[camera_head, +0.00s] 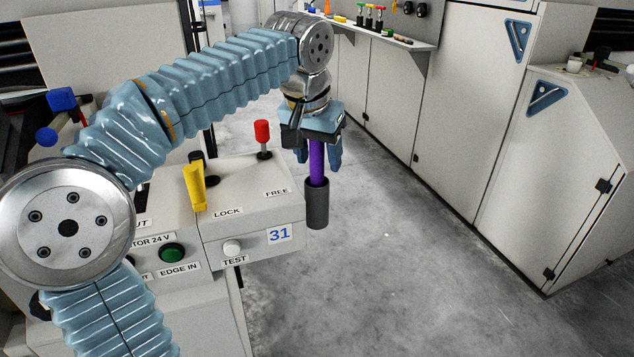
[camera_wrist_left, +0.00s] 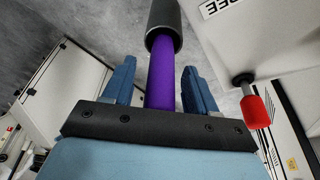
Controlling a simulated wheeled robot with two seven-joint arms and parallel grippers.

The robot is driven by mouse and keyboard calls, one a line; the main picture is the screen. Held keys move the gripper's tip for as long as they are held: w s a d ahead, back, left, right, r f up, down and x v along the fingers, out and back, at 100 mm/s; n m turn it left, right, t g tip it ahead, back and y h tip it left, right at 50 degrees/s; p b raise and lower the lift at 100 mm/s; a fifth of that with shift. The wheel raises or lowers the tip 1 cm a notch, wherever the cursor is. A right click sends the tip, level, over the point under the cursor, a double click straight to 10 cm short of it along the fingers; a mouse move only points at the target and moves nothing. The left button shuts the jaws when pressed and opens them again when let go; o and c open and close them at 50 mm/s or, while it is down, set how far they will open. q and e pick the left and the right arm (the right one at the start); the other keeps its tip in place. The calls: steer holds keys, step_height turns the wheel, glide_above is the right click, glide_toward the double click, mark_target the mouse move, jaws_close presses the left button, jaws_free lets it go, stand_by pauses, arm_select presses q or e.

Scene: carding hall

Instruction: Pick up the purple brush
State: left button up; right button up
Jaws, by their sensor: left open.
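The purple brush (camera_head: 317,162) stands upright with its lower end in a dark grey cylindrical holder (camera_head: 317,204) at the right end of the control box. My left gripper (camera_head: 319,158) points down over it from above. In the left wrist view the purple brush (camera_wrist_left: 161,75) runs between the two blue fingers of my left gripper (camera_wrist_left: 158,68), with a gap on each side. The gripper is open, and the dark holder (camera_wrist_left: 163,28) lies beyond the fingertips. The brush's lower end is hidden in the holder. My right gripper is not in view.
The control box (camera_head: 250,210) carries a red-topped lever (camera_head: 262,138), close to my left gripper, a yellow lever (camera_head: 195,187) and a green button (camera_head: 172,253). Pale cabinets (camera_head: 470,110) line the right side. The grey floor (camera_head: 390,250) between is clear.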

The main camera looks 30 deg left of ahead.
arm_select(q)
steer(key=shift+f, duration=0.2)
steer(key=c, duration=1.1)
steer(key=shift+o, duration=0.2)
steer(key=shift+r, duration=0.15)
